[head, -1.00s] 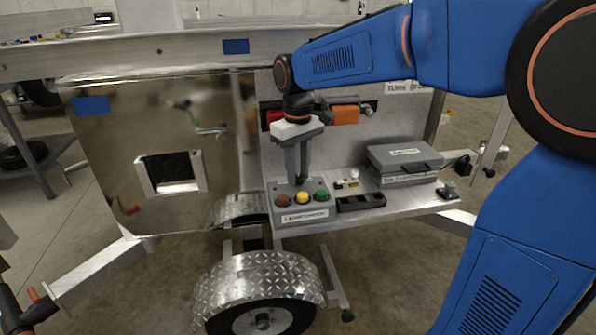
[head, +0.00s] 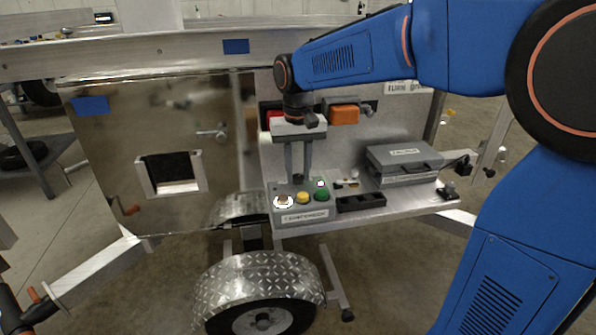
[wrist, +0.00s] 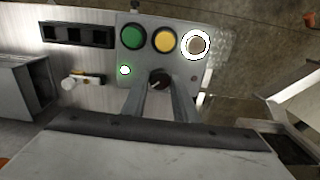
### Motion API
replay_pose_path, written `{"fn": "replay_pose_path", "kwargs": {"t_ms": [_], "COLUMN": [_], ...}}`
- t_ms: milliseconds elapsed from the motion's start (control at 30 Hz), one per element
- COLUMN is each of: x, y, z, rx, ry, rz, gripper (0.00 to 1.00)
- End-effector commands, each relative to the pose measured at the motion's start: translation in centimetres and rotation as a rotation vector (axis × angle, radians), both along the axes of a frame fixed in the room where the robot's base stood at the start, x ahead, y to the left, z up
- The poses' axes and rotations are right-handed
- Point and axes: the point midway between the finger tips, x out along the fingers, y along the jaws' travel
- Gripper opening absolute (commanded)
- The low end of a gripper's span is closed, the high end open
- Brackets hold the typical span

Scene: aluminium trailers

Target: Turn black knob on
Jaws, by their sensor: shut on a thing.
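The black knob (wrist: 157,78) sits on the grey control box (head: 304,214), behind its row of buttons. My gripper (wrist: 159,86) is shut on the knob, with one finger on each side of it. In the head view my gripper (head: 298,176) reaches down to the box from above, and its fingers hide part of the knob. A small lamp (wrist: 125,70) beside the knob glows greenish white. The brownish button (wrist: 196,44) has a bright white ring around it. The yellow button (wrist: 165,40) and green button (wrist: 132,36) show no such ring.
A black open tray (head: 361,203) and a grey case (head: 404,165) stand right of the box on the trailer shelf. An orange block (head: 344,115) is on the panel behind my gripper. A trailer wheel with a metal fender (head: 258,275) is below.

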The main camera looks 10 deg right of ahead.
Motion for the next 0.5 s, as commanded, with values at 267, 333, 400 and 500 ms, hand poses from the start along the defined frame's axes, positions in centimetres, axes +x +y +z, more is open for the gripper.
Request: {"fn": "replay_pose_path", "kwargs": {"t_ms": [267,333,400,500], "x": [0.06,0.06,0.05,0.03], "y": [0.00,0.00,0.00,0.00], "z": [0.09,0.09,0.08,0.05], "rx": [0.001,0.001,0.001,0.000], "ry": [-0.003,-0.002,-0.002,-0.001], "rz": [-0.001,0.000,0.000,0.000], "gripper": [0.04,0.33,0.45,0.45]}}
